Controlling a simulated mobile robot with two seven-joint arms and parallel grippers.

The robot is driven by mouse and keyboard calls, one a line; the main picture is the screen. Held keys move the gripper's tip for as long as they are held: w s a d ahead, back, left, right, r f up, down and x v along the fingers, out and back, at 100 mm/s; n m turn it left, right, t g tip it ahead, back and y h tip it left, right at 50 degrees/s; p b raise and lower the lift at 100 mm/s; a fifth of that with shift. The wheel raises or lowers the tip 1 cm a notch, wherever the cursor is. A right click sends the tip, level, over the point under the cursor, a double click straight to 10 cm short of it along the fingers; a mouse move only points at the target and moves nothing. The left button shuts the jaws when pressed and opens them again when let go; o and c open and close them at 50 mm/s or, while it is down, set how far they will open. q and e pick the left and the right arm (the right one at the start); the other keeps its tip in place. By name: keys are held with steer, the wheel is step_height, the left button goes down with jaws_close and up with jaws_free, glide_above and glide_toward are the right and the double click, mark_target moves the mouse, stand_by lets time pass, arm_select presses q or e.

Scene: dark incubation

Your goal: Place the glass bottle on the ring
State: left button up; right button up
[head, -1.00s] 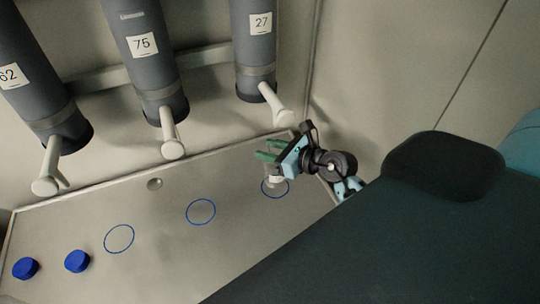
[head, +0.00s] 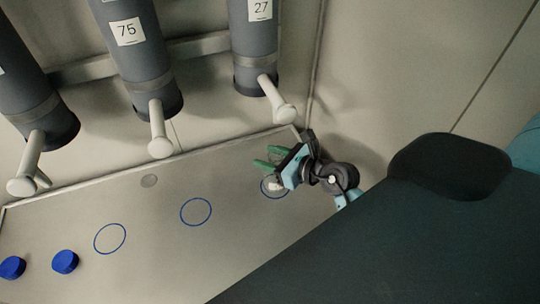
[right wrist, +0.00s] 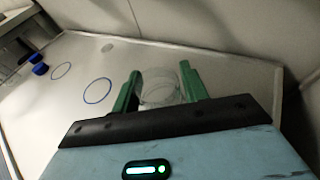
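The clear glass bottle (head: 277,184) stands upright at the rightmost blue ring (head: 264,192) on the pale table, its base appearing inside the ring. My right gripper (head: 266,158) is at the bottle's upper part, coming in from the right. In the right wrist view the bottle (right wrist: 159,90) is between the two green fingers, which are apart with a small gap showing at its sides. The gripper looks open around it. The bottle's clear outline is faint, and the gripper partly hides it in the head view. My left gripper is not in view.
Two more blue rings (head: 196,198) lie to the left, both empty. Two blue caps (head: 66,261) sit at the table's lower left. Grey numbered cylinders (head: 140,55) with pale spouts (head: 158,135) hang over the back edge. A wall rises at the right.

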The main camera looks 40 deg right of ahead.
steer(key=shift+o, duration=1.2)
steer(key=shift+r, duration=0.2)
steer(key=v, duration=0.7)
steer(key=shift+s+d+r, duration=0.1)
steer(key=shift+s, duration=0.05)
steer(key=shift+s, duration=0.1)
stand_by(1.3)
